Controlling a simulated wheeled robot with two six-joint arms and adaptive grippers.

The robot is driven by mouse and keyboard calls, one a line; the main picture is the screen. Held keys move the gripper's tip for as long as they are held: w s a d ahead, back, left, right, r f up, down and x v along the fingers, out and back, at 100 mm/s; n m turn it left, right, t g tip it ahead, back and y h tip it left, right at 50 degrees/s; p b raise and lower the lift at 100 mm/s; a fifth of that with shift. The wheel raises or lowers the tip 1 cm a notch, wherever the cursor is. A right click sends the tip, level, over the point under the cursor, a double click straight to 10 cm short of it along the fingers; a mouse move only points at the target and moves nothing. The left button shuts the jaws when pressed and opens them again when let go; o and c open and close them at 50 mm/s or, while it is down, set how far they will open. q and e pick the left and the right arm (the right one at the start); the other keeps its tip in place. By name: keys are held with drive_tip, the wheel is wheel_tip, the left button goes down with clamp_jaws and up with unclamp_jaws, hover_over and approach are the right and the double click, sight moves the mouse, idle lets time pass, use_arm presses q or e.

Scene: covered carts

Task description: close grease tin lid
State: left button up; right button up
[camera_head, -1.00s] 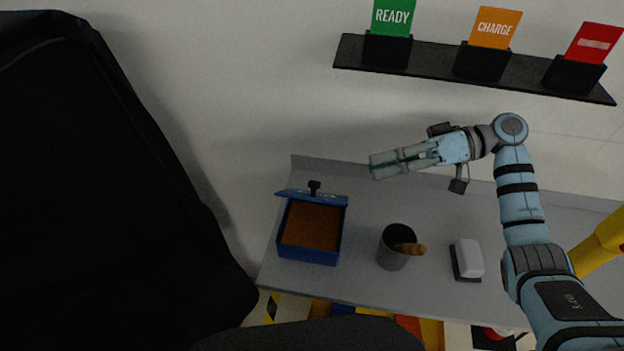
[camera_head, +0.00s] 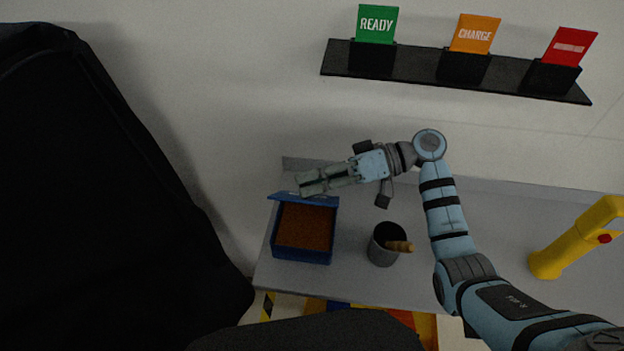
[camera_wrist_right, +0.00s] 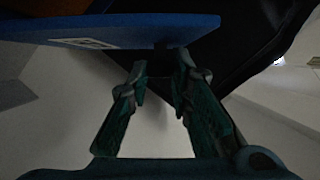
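The blue grease tin (camera_head: 303,256) stands on the grey shelf, filled with brown grease (camera_head: 306,227). Its blue lid (camera_head: 320,201) is hinged up along the back edge, standing open. My right gripper (camera_head: 304,183) is just behind and above the lid, pointing left. In the right wrist view the lid (camera_wrist_right: 120,27) spans the upper left as a blue plate with a pale label. The right gripper (camera_wrist_right: 160,72) shows there with a gap between its fingers and nothing in it. Whether it touches the lid I cannot tell. My left gripper is not in view.
A grey cup (camera_head: 382,249) with a brown-handled tool (camera_head: 399,246) stands right of the tin. A yellow object (camera_head: 575,240) stands at the right. A black covered shape (camera_head: 100,200) fills the left. A wall rack (camera_head: 420,70) with signs hangs above.

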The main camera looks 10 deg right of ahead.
sight(310, 200)
drive_tip(key=shift+a, duration=0.1)
clamp_jaws()
drive_tip(key=shift+s, duration=0.1)
drive_tip(key=shift+s+a+f+n+t+h, duration=0.15)
drive_tip(key=shift+s+f+n+t+h, duration=0.25)
drive_tip(key=shift+s+n, duration=0.3)
drive_tip(key=shift+s+a+f+n+b, duration=0.15)
drive_tip(key=shift+s+f+n+b, duration=0.35)
drive_tip(key=shift+f+b, duration=0.05)
drive_tip(key=shift+s+a+f+n+t+h+b, duration=0.25)
drive_tip(key=shift+s+f+n+t+b, duration=0.25)
drive_tip(key=shift+s+f+n+b, duration=0.2)
drive_tip(key=shift+s+a+f+n+t+h+b, duration=0.15)
drive_tip(key=shift+s+f+n+t+h+b, duration=0.1)
drive_tip(key=shift+s+f+n+t+b, duration=0.45)
drive_tip(key=shift+w+r, duration=0.1)
drive_tip(key=shift+w, duration=0.05)
drive_tip(key=o, duration=0.8)
unclamp_jaws()
